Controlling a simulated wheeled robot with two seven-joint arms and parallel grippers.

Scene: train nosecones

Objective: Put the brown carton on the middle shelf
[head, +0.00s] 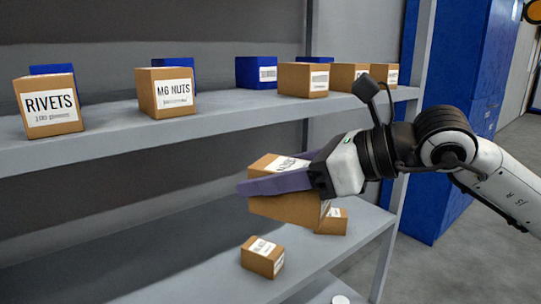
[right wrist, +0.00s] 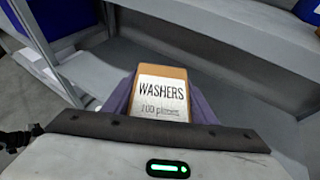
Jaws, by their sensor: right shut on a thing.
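My right gripper (head: 258,178) is shut on a brown carton (head: 288,207) with a white label, one purple finger crossing the carton's near side. In the right wrist view the carton (right wrist: 160,92) sits between the purple fingers and its label reads WASHERS. In the head view it is held tilted, below the upper visible shelf (head: 110,140) and above the lower visible shelf (head: 180,270). I cannot tell from the picture how far in over the lower shelf it is. My left gripper is not in view.
On the upper shelf stand a RIVETS carton (head: 48,105), an M6 NUTS carton (head: 166,92), other brown cartons (head: 303,80) and blue boxes (head: 256,72). A small carton (head: 263,257) and another (head: 333,222) stand on the lower shelf. Its left part is bare. A shelf post (head: 395,215) stands at right.

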